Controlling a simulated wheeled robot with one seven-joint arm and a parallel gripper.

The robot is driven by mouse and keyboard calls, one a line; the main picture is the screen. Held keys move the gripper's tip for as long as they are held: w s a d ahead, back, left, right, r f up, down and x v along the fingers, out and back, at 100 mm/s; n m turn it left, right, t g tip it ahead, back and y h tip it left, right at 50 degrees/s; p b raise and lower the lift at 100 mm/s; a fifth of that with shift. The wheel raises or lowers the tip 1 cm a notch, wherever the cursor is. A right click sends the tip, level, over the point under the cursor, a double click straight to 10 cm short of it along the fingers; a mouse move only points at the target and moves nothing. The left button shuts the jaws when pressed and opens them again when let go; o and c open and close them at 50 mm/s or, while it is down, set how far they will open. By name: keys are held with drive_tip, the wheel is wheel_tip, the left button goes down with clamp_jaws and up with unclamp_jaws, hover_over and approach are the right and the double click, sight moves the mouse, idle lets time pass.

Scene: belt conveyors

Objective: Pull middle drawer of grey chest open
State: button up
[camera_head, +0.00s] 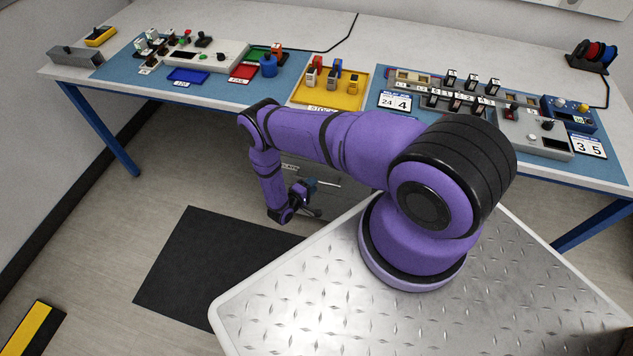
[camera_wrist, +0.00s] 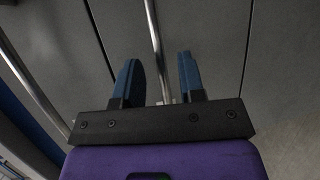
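The grey chest (camera_head: 345,185) stands under the table, mostly hidden by my arm in the head view. In the wrist view its grey drawer fronts run side by side, split by dark seams. The middle drawer front (camera_wrist: 220,50) has a thin metal bar handle (camera_wrist: 153,25). My gripper (camera_wrist: 158,58) is close to this front, its two blue fingers apart with the bar between them. I cannot tell whether either finger touches the bar. In the head view my gripper (camera_head: 311,186) is small and low in front of the chest. The drawer looks shut.
Another drawer's bar handle (camera_wrist: 32,82) lies at the left in the wrist view. The table (camera_head: 215,103) above holds a yellow tray (camera_head: 345,100), blue mats and control boxes. A blue table leg (camera_head: 105,130) stands at the left. A black floor mat (camera_head: 205,260) lies on open floor.

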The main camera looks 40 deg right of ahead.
drive_tip(key=shift+x, duration=1.6)
clamp_jaws()
drive_tip(key=shift+s+a, duration=0.1)
